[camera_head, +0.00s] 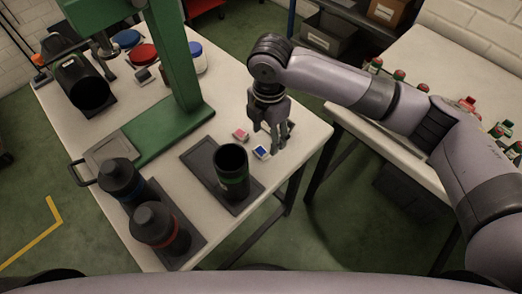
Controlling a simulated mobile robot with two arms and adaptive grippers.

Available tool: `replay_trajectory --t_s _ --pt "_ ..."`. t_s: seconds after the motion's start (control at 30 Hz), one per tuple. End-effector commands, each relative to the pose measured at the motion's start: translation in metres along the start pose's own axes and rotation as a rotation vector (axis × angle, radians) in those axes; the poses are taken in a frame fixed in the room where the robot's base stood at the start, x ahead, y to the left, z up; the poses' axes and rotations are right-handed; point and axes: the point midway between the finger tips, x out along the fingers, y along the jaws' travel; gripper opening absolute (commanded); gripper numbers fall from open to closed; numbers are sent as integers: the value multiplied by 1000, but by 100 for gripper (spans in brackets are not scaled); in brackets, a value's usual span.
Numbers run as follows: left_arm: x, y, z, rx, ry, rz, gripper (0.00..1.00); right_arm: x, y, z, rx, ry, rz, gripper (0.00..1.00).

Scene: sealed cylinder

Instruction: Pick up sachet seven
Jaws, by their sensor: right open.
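Two small sachets lie on the pale table (312,130): a red and white one (240,134) and a blue and white one (262,152). Their markings are too small to read, so I cannot tell which is sachet seven. My right gripper (273,143) is open and points down, just behind and to the right of the blue and white sachet. It holds nothing that I can see. My left gripper is not in view.
A dark open cylinder with a green band (232,178) stands on a dark mat (199,160) beside the sachets. Two black lidded containers (122,182) (158,230) stand front left. A green press (177,125) rises behind. Another table (440,75) with several bottles is at right.

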Motion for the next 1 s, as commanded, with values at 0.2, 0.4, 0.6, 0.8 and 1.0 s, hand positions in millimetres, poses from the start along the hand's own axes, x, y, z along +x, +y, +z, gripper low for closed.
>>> replay_trajectory --t_s 0.2,0.4,0.6,0.8,1.0 --pt "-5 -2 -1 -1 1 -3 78 32 2 -5 0 2 -5 55" --pt "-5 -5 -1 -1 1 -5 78 48 2 -4 1 0 -2 55" --pt "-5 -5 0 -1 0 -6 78 49 2 -4 0 0 -1 55" --pt "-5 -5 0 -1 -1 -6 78 49 2 -4 0 0 -1 42" --pt "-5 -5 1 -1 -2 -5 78 48 2 -4 0 0 -1 29"
